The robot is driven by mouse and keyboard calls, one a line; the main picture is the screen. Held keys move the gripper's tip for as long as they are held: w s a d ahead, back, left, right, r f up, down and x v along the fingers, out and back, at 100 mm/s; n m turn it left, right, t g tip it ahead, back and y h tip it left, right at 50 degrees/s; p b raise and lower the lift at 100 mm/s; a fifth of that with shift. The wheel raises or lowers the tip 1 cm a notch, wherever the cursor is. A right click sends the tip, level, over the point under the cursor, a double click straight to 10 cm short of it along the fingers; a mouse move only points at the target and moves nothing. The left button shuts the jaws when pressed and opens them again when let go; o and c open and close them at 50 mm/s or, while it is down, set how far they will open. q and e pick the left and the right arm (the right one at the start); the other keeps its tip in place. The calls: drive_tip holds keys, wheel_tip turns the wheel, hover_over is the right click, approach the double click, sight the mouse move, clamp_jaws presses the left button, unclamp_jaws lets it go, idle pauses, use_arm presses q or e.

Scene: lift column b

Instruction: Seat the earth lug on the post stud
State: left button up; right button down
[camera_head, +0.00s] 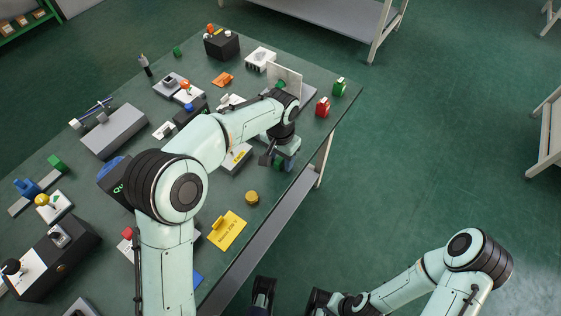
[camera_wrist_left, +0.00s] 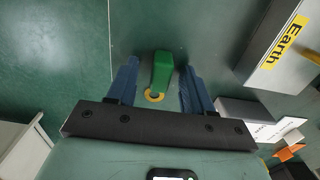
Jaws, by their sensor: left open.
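The earth lug (camera_wrist_left: 162,72) is a green block with a yellow ring at one end, seen in the left wrist view. It lies between the two blue fingers of my left gripper (camera_wrist_left: 160,78), with a gap on each side. In the head view the left gripper (camera_head: 283,161) is low at the table's right edge, over a small green part. A grey block with a yellow "Earth" label (camera_wrist_left: 282,42) is to the right in the wrist view; in the head view the block (camera_head: 236,160) is partly behind my arm. My right gripper (camera_head: 290,297) is at the bottom edge, partly cut off.
The table (camera_head: 290,205) carries many blocks, knobs and labels. Open floor is to the right.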

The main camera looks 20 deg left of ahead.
use_arm(q)
drive_tip(key=shift+c, duration=0.3)
clamp_jaws()
